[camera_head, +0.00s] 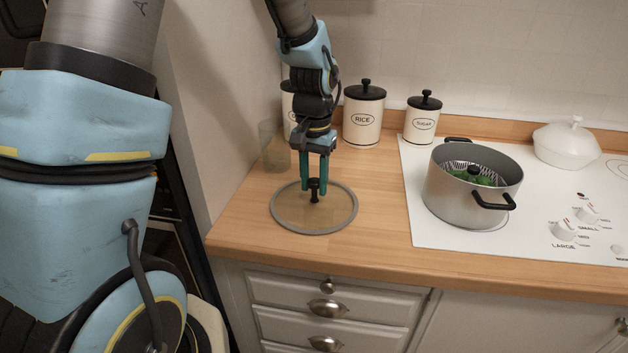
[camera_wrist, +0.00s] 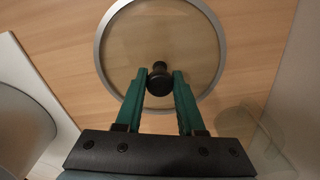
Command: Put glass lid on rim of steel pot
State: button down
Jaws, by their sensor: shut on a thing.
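The glass lid (camera_head: 290,212) is a clear disc with a grey rim and a black knob, at the left end of the wooden counter. My gripper (camera_head: 315,182) points down over its middle and is shut on the knob. In the wrist view the lid (camera_wrist: 215,40) lies beyond the green fingers (camera_wrist: 160,82), with the knob between their tips. I cannot tell whether the lid touches the counter or is just above it. The steel pot (camera_head: 458,204) stands on the white cooktop to the right. Its top is open, with a perforated insert and something green inside.
Rice (camera_head: 363,118) and sugar (camera_head: 421,122) canisters stand along the back wall. A clear drinking glass (camera_head: 273,148) stands behind the lid at the left. The counter (camera_head: 378,215) between lid and cooktop is clear.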

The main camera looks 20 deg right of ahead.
jog(key=c, duration=0.5)
grip_release()
notch_tip(320, 180, up, 11)
jog(key=shift+r+b, duration=0.2)
jog(key=shift+b, duration=0.6)
jog(key=shift+o, duration=0.4)
jog(key=shift+s+r, duration=0.1)
jog(key=shift+r, duration=0.25)
jog(key=n+t+b, duration=0.3)
jog(key=n, duration=0.9)
send_over(312, 180)
jog(key=s, duration=0.2)
jog(key=shift+y, duration=0.4)
jog(key=x, duration=0.4)
jog(key=s+x, duration=0.1)
jog(key=x, duration=0.1)
jog(key=shift+d+f, duration=0.35)
jog(key=shift+d+p+x, duration=0.15)
jog(key=shift+p+x, duration=0.35)
jog(key=shift+x, duration=1)
jog(key=shift+d+p+x, duration=0.15)
jog(key=shift+p+x, duration=0.35)
jog(key=shift+x, duration=0.95)
